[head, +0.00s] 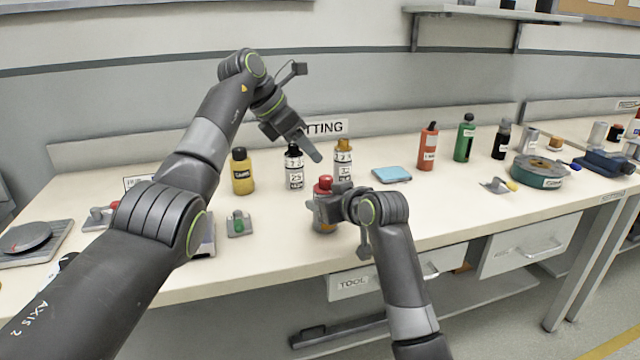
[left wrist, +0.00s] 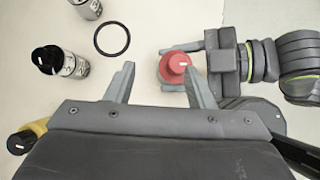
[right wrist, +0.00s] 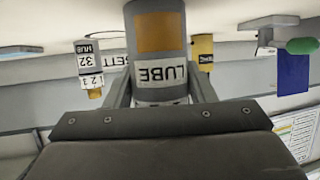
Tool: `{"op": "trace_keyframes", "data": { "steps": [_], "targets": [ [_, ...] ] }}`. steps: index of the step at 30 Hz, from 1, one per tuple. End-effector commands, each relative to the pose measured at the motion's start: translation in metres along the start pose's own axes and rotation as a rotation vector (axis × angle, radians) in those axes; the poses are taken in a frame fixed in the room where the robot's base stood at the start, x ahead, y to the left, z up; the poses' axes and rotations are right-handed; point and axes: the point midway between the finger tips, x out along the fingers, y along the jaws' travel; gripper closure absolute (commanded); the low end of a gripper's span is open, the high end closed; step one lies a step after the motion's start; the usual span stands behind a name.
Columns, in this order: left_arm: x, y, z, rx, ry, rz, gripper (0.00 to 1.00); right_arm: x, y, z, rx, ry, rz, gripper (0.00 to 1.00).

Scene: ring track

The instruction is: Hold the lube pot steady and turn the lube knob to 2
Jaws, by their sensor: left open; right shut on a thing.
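The lube pot (head: 322,222) is a grey cylinder with a red knob (head: 325,184) on top, standing near the bench's front edge. My right gripper (head: 332,211) is shut around its body; the right wrist view shows the LUBE label (right wrist: 160,72) between the fingers. My left gripper (head: 312,150) is open and empty above the pot, angled downward. In the left wrist view the red knob (left wrist: 175,66) appears between the spread fingers, closer to the right-hand one, with a pale mark on its top. The number it points to cannot be read.
Two white labelled bottles (head: 294,168) (head: 343,160) and a yellow bottle (head: 242,172) stand behind the pot. A black ring (left wrist: 112,38) lies on the bench. A blue pad (head: 391,174) and red bottle (head: 428,147) are to the right. A small green-knobbed part (head: 239,222) sits left.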

Motion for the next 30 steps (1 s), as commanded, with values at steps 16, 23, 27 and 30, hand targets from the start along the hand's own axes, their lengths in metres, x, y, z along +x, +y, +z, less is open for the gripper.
{"op": "trace_keyframes", "data": {
  "steps": [16, 23, 27, 30],
  "targets": [
    [0.017, 0.005, -0.077, 0.003, -0.643, 0.033, 0.51, 0.0, 0.0, 0.0, 0.0, -0.001, 0.0, 0.77],
    [0.004, -0.018, -0.108, -0.013, -0.838, 0.04, 0.51, 0.0, 0.0, 0.0, 0.001, -0.001, -0.001, 0.77],
    [-0.003, -0.029, -0.119, -0.022, -0.904, 0.041, 0.51, 0.0, 0.0, 0.0, 0.0, -0.001, -0.001, 0.77],
    [-0.005, -0.033, -0.122, -0.024, -0.926, 0.04, 0.51, 0.0, 0.0, 0.0, 0.0, -0.001, 0.0, 0.77]
  ]
}}
